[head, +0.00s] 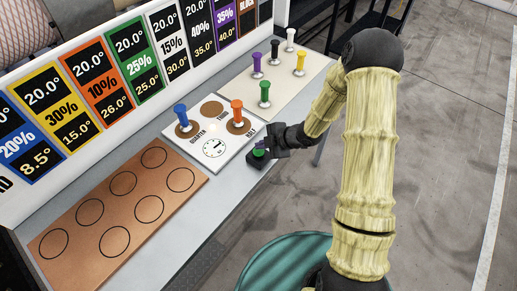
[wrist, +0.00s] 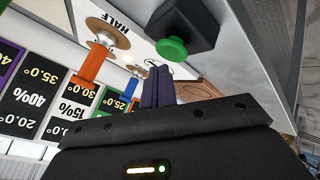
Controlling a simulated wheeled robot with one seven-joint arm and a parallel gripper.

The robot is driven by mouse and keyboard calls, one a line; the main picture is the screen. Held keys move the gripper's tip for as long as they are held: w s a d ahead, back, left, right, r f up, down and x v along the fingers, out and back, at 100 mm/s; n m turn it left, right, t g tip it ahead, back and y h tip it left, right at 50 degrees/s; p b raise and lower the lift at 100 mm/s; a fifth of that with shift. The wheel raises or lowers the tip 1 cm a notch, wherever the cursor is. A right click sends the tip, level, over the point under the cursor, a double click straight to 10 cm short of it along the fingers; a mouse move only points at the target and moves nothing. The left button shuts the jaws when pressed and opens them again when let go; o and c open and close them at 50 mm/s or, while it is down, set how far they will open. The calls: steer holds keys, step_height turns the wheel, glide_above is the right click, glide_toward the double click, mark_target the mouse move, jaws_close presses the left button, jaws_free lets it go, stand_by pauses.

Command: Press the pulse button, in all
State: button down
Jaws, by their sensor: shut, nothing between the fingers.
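The pulse button is a green round cap (head: 258,153) on a small black box at the near edge of the white plate. In the wrist view the green cap (wrist: 172,48) and its black box (wrist: 188,22) are at the top, just beyond my fingertips. My gripper (head: 272,148) is right beside the button box in the head view, partly covering it. In the wrist view my gripper (wrist: 159,72) has its dark fingers together with nothing between them. I cannot tell whether the fingertips touch the cap.
The white plate (head: 190,150) bears a blue peg (head: 181,115), an orange peg (head: 237,111), a bare brown disc (head: 212,109) and a dial (head: 214,148). Several pegs stand on a beige board (head: 308,80) behind. A brown board (head: 85,222) with empty circles lies left. Number panels line the back.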

mark_target(262, 152)
steer(key=shift+r, duration=0.1)
step_height(262, 152, up, 5)
steer(key=p, duration=0.4)
stand_by(0.4)
stand_by(0.7)
steer(key=s+d+r+m+t+h, duration=0.1)
steer(key=s+d+r+m+h, duration=0.1)
steer(key=d+r+m+h, duration=0.3)
steer(key=s+d+r+m+h, duration=0.2)
steer(key=s+d+r+m, duration=0.1)
steer(key=d+r+m, duration=0.3)
steer(key=s+d+r+m+g+h+b, duration=0.1)
steer(key=s+d+r+m+g, duration=0.1)
steer(key=s+m, duration=0.8)
steer(key=s+d+r, duration=0.1)
steer(key=s+r, duration=0.1)
steer(key=s, duration=0.1)
steer(key=shift+s+m, duration=0.15)
steer(key=shift+m, duration=0.25)
